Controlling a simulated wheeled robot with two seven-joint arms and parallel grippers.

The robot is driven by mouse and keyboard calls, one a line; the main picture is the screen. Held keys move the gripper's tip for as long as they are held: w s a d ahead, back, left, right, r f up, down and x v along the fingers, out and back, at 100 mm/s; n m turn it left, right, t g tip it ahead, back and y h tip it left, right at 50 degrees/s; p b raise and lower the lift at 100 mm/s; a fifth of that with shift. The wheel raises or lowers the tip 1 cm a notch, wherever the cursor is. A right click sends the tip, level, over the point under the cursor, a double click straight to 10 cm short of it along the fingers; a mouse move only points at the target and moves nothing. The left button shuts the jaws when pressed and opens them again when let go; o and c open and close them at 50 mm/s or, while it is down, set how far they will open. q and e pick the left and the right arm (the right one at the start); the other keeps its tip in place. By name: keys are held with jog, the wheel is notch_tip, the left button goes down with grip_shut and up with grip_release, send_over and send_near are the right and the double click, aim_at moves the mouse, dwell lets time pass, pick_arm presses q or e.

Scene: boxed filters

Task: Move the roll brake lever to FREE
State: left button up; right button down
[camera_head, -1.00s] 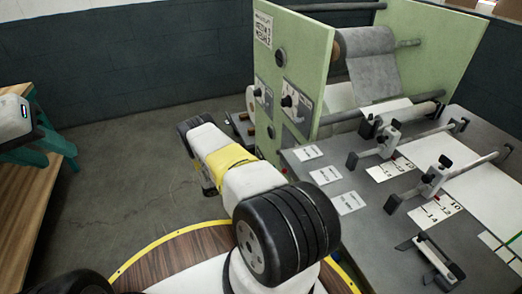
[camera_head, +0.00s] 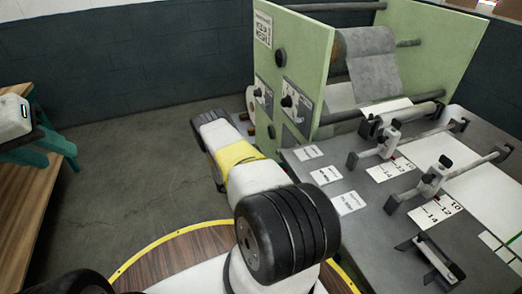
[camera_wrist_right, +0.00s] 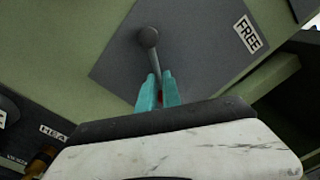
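The roll brake lever (camera_wrist_right: 153,60) shows in the right wrist view as a grey shaft running down from a round knob on a dark grey plate. A white FREE label (camera_wrist_right: 247,33) is at the plate's upper right, and the shaft points away from it. My right gripper (camera_wrist_right: 158,77) has its two teal fingers close together, one on each side of the shaft; it looks shut on it. The right gripper is hidden in the head view. My left gripper (camera_head: 60,160) is at the left edge, teal fingers apart, with nothing seen between them.
A green machine panel (camera_head: 300,40) carries other knobs and plates. A grey worktop (camera_head: 375,210) with clamps and scale cards is at the right. Part of another label (camera_wrist_right: 54,132) shows at lower left in the wrist view. A wooden bench (camera_head: 25,215) is at the left; the floor between is clear.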

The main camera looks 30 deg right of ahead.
jog(key=shift+s+a+f, duration=0.15)
jog(key=shift+s+f, duration=0.25)
jog(key=shift+s, duration=0.05)
dwell(1.0)
jog(key=shift+r, duration=0.1)
notch_tip(320, 180, up, 8)
jog(key=n, duration=1.4)
jog(key=shift+f, duration=0.25)
jog(key=shift+w+r, duration=0.15)
jog(key=c, duration=1.5)
grip_release()
jog(key=shift+o, duration=0.2)
jog(key=shift+w, duration=0.1)
